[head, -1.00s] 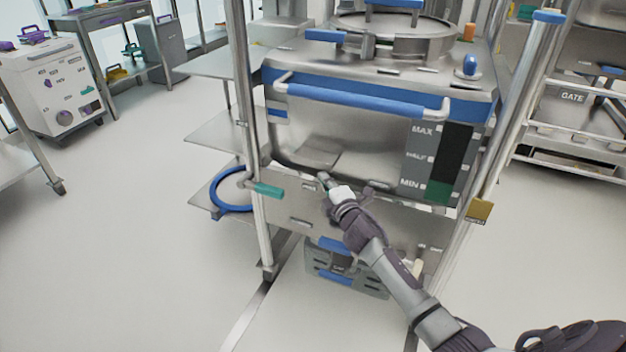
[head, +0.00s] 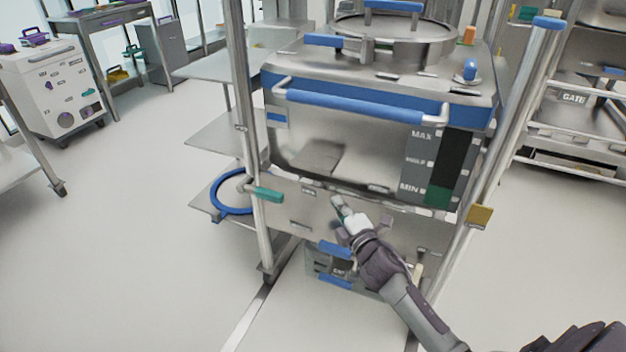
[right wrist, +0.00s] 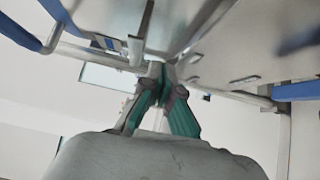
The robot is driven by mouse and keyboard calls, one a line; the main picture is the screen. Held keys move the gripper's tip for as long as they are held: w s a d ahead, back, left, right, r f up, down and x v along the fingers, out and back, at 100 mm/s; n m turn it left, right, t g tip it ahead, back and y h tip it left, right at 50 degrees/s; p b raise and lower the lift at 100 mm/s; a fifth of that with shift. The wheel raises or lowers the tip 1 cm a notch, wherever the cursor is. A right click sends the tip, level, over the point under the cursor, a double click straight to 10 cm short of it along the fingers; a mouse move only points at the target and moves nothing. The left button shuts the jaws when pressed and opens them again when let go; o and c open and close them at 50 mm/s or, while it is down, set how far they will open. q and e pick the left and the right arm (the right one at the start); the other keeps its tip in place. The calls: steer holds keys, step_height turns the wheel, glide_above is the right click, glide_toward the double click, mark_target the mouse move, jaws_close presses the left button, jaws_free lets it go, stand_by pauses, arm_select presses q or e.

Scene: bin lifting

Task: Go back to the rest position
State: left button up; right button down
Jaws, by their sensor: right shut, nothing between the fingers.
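The bin has a blue front handle (head: 365,105) and a MAX, HALF and MIN gauge (head: 435,165). The gripper is shut with nothing in it. In the right wrist view its green-padded fingers (right wrist: 160,85) come together at the tips, beneath metal parts of the frame. I cannot tell whether the gripper touches the panel. My left gripper does not show in either view.
A green lever (head: 269,194) and a blue ring (head: 232,192) are on the left of the frame. A yellow tag (head: 481,214) hangs on the right post. A white cart (head: 52,88) stands far left, and a rack marked GATE (head: 574,97) stands right. Floor at left is open.

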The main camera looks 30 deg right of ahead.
steer(key=s+a+f+m+g, duration=0.4)
steer(key=s+f+m+g, duration=0.15)
steer(key=s+f, duration=0.6)
steer(key=s+a+f+m+g, duration=0.5)
steer(key=s+f, duration=0.4)
steer(key=f, duration=0.5)
steer(key=s+a+f+m+g+y+p, duration=0.1)
steer(key=s+a+f+m+g, duration=0.15)
steer(key=s, duration=0.45)
steer(key=s+a+f+m+g, duration=0.2)
steer(key=s+a+f+g, duration=0.1)
steer(key=s, duration=0.3)
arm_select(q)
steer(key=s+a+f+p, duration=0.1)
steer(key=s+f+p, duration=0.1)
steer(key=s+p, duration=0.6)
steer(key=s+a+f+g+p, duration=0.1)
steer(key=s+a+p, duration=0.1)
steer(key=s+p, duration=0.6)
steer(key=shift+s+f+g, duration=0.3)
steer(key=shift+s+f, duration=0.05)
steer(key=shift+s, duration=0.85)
arm_select(e)
steer(key=s+d+f, duration=0.2)
steer(key=s, duration=0.7)
steer(key=s+d+f+g, duration=0.1)
steer(key=s+f, duration=0.1)
steer(key=s, duration=0.7)
steer(key=shift+d, duration=0.4)
